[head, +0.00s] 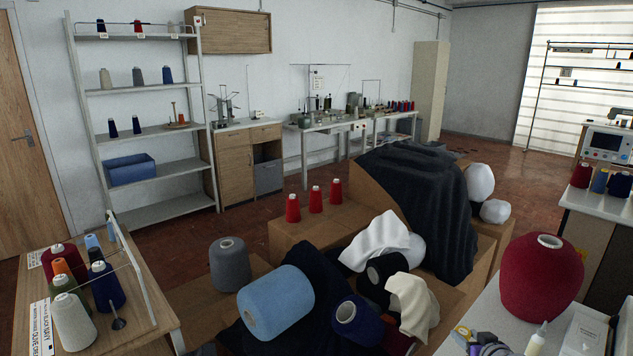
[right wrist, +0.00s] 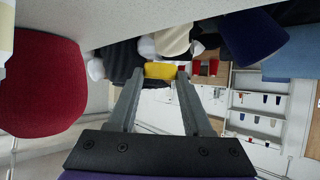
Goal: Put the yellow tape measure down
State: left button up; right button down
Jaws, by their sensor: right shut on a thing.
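The yellow tape measure (right wrist: 160,71) is between the fingertips of my right gripper (right wrist: 160,77) in the right wrist view. The gripper is shut on it. In the head view a small part of the yellow tape measure (head: 462,331) shows at the bottom, over or at the left part of the white table on the right. My right gripper (head: 470,337) is beside it there, dark and partly cut off by the lower edge. I cannot tell whether the tape measure touches the table. My left gripper is not in view.
A big red yarn cone (head: 541,282) stands on the white table (head: 487,305), with a white bottle (head: 537,340) and a pale box (head: 584,334) in front of it. Left of the table are blue cones (head: 276,303) and dark cloth. A thread rack (head: 140,290) is at far left.

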pick_arm(q)
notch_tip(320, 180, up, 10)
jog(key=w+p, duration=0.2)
jog(key=p, duration=0.6)
pick_arm(e)
jog(key=s+a, duration=0.2)
jog(key=a, duration=1)
jog(key=s+a+n+y, duration=0.1)
jog(key=s+a, duration=0.1)
jog(key=a, duration=1)
jog(key=shift+s, duration=0.25)
jog(key=shift+d, duration=0.1)
